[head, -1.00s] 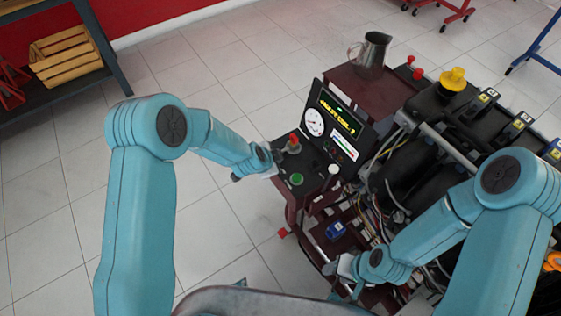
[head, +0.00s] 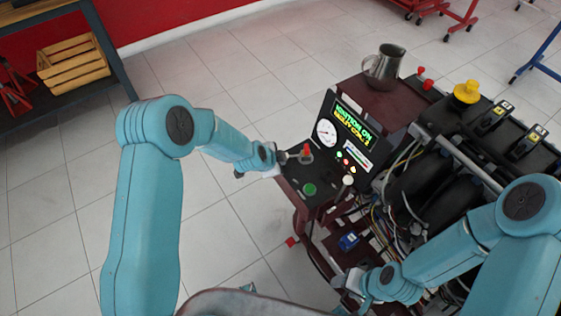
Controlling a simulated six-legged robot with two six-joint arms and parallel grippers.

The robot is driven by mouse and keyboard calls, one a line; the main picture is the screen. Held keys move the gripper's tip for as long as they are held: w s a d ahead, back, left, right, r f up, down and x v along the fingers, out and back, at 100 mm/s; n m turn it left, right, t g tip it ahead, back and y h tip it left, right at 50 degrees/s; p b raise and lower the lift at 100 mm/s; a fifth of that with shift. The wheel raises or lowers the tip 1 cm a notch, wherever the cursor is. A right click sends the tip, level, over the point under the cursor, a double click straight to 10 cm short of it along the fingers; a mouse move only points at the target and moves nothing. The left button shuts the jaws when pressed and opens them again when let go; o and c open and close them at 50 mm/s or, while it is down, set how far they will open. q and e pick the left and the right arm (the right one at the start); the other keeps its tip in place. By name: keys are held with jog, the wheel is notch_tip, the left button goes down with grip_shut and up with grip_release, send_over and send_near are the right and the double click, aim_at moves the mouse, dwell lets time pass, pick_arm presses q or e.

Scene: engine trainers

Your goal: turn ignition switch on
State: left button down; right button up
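The control panel (head: 345,135) of the engine trainer stands upright at the centre. Its display (head: 353,122) reads "IGNITION ON" in green above a yellow line. Small indicator lights (head: 345,161) glow below it. A red-topped switch (head: 306,151) stands on the dark console in front of the panel. My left gripper (head: 284,158) is right at this switch, on its left side; its fingers are too small to tell if they grip it. My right gripper (head: 345,283) is low, by the trainer's frame; its fingers are partly hidden by the arm.
A green button (head: 309,189) and a pale knob (head: 347,181) sit on the console near my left gripper. A metal jug (head: 384,64) stands behind the panel. The engine has a yellow cap (head: 467,92) and exposed wiring. The tiled floor at left is clear.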

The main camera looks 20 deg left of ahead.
pick_arm(q)
jog(key=shift+w+a, duration=0.15)
jog(key=shift+w, duration=0.05)
jog(key=shift+w+a+r, duration=0.1)
jog(key=shift+w+a, duration=0.05)
dwell(0.5)
